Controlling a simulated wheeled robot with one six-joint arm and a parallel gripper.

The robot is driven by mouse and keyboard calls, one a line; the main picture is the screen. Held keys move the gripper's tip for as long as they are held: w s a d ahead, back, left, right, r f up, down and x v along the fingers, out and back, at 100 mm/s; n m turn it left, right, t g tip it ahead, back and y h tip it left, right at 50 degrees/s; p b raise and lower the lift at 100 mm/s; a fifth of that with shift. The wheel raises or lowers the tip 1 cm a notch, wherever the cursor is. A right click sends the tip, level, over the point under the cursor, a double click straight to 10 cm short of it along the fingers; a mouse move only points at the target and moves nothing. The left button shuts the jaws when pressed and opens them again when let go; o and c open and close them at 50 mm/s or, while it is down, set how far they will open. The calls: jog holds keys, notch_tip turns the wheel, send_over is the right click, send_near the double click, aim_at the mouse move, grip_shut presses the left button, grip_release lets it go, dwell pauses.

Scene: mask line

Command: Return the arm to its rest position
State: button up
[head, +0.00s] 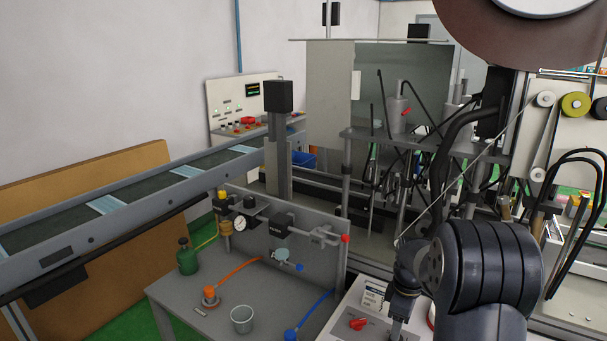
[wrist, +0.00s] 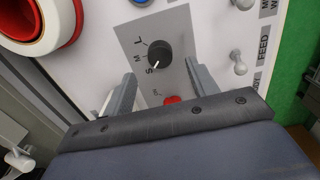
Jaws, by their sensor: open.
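My gripper (wrist: 162,88) is open and empty, with its two grey fingers apart over a white control panel (wrist: 105,50) in the wrist view. A black rotary knob (wrist: 158,55) on a grey plate marked S, M and L lies just beyond and between the fingertips. I cannot tell whether the fingers touch the panel. In the head view my dark arm reaches in from the lower right, and my gripper (head: 397,328) points down at the panel (head: 345,300). The fingertips are cut off by the bottom edge there.
Metal toggle switches (wrist: 239,63) and a red button (wrist: 171,100) are close to the fingers. A large red and white round part (wrist: 40,22) is at upper left. In the head view, a grey bench (head: 180,300) with a cup (head: 242,319) and a conveyor (head: 130,205) stand left.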

notch_tip(320, 180, down, 5)
jog(key=shift+f, duration=0.1)
dwell(0.5)
